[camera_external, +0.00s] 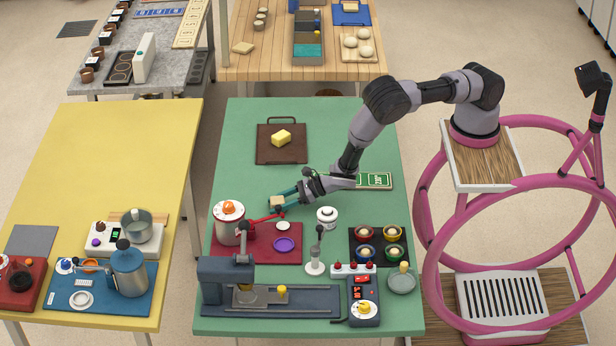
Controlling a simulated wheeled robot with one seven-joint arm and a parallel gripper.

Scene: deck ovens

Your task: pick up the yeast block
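A small beige block (278,201), which looks like the yeast block, is low over or on the green table, left of the middle. My gripper (282,199) reaches in from the right with its teal fingers on either side of this block. The fingers partly hide it. I cannot tell whether they press on it or whether it rests on the table. A yellow block (281,138), more like butter, lies on a brown board (265,152) farther back.
A dark tray of small bowls (357,256) stands to the right. A green sign (376,180) lies behind my wrist.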

